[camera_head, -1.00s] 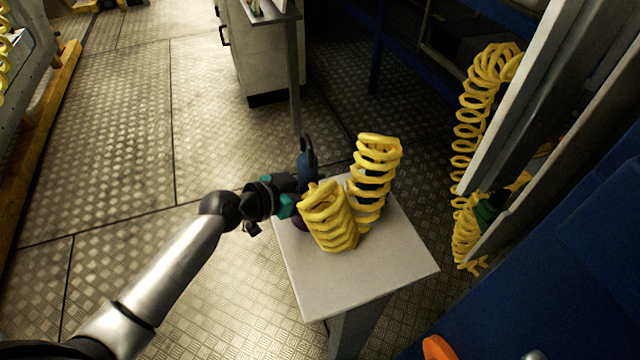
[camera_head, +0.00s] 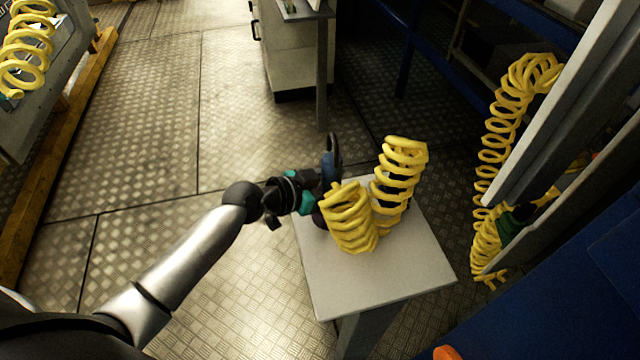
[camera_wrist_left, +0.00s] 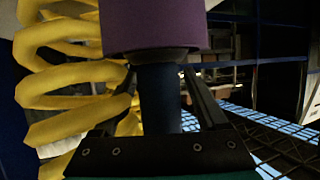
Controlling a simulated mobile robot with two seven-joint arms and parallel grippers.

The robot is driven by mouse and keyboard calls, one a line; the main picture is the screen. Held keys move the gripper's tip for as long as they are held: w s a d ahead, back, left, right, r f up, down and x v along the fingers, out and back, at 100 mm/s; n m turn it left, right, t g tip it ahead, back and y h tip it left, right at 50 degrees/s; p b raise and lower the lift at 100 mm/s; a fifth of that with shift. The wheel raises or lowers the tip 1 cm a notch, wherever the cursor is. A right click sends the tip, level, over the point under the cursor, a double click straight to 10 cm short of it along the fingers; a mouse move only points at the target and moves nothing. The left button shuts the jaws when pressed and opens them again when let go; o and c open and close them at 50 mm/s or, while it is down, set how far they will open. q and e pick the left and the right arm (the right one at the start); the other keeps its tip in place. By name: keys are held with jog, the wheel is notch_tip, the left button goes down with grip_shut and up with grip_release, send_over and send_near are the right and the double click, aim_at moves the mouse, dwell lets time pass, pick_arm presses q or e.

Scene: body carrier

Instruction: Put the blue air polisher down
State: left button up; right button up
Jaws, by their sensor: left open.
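The blue air polisher (camera_head: 330,165) stands at the far left edge of the small table (camera_head: 375,280), partly hidden by my left gripper and a yellow coiled hose (camera_head: 350,222). In the left wrist view its blue neck (camera_wrist_left: 160,100) lies between my two fingers, with its wide purple part (camera_wrist_left: 155,25) beyond. My left gripper (camera_head: 316,190) is open around it. I cannot tell whether the fingers touch it. My right gripper is not in view.
A second yellow coil (camera_head: 398,170) stands behind the first on the table. The table's near part is bare. Another yellow hose (camera_head: 500,130) hangs at the right beside grey panels (camera_head: 570,120). A cabinet (camera_head: 290,55) stands behind. The metal floor (camera_head: 150,130) at the left is clear.

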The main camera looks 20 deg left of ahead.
aim_at(323, 188)
pick_arm(q)
jog(key=b+v, duration=0.1)
jog(key=v, duration=0.9)
jog(key=shift+v, duration=0.95)
jog(key=a+f+n+y, duration=0.2)
jog(key=a+f, duration=0.2)
jog(key=f, duration=0.3)
jog(key=a+f+n+y, duration=0.2)
jog(key=a+f, duration=0.1)
jog(key=f, duration=0.4)
jog(key=s+a+f+n+g+y, duration=0.1)
jog(key=s+a+f+g+y, duration=0.1)
jog(key=s+f, duration=0.35)
jog(key=s+a+f+n+g+y, duration=0.1)
jog(key=s+f, duration=0.2)
jog(key=f, duration=0.6)
jog(key=s+d+f+g, duration=0.2)
jog(key=s+f, duration=0.3)
jog(key=s, duration=0.3)
jog(key=s+d+f+g+y, duration=0.1)
jog(key=s+d+f+g, duration=0.1)
jog(key=s+d+f, duration=0.2)
jog(key=s+d+f+g, duration=0.2)
jog(key=s+f, duration=0.5)
jog(key=s, duration=0.6)
jog(key=shift+d+f+m+g, duration=0.3)
jog(key=shift+d+m+g, duration=0.1)
jog(key=shift+d, duration=0.2)
